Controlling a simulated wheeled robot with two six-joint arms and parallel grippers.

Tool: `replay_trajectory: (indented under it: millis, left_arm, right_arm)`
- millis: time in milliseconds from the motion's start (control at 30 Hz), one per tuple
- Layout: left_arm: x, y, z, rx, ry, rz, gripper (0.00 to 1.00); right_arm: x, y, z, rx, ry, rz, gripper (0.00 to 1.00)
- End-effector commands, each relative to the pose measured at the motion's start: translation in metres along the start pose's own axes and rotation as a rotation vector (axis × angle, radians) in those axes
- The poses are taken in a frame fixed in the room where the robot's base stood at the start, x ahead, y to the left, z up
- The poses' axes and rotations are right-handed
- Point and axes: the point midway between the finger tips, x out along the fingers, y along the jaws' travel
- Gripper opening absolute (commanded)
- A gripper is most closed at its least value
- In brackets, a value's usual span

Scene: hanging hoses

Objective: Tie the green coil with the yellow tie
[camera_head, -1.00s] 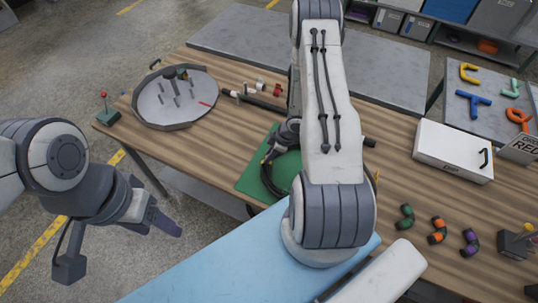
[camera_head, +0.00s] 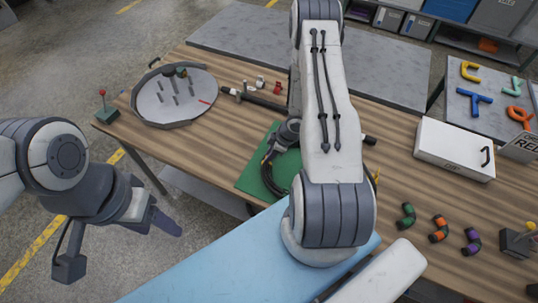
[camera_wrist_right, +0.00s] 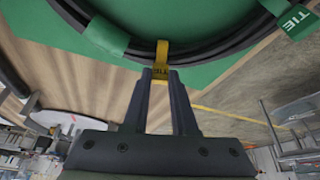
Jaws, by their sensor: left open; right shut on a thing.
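The dark hose coil (camera_head: 284,186) lies on a green mat (camera_head: 251,183) on the bench, partly hidden by my right arm. In the right wrist view the coil (camera_wrist_right: 215,51) curves past the fingertips and carries green bands (camera_wrist_right: 106,36), one lettered TIE. My left gripper (camera_head: 115,248) is open and empty, left of the bench over the floor.
A white box (camera_head: 453,151) and several small coloured hose pieces (camera_head: 438,232) are on the right. A light blue surface (camera_head: 220,255) is in front.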

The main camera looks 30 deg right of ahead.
Motion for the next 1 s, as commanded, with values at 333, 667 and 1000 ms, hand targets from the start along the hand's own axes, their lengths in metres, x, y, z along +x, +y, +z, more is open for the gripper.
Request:
replay_trajectory:
  millis: [333,667,1000]
  left_arm:
    - [0.0,0.0,0.0,0.0,0.0,0.0,0.61]
    - [0.001,0.0,0.0,-0.004,0.0,0.0,0.61]
    - [-0.005,0.0,0.0,-0.003,0.0,0.0,0.61]
  right_arm:
    - [0.0,0.0,0.0,0.0,0.0,0.0,0.6]
    - [-0.011,0.001,0.0,0.0,0.0,0.003,0.6]
    - [-0.078,0.001,-0.001,-0.001,0.0,0.004,0.6]
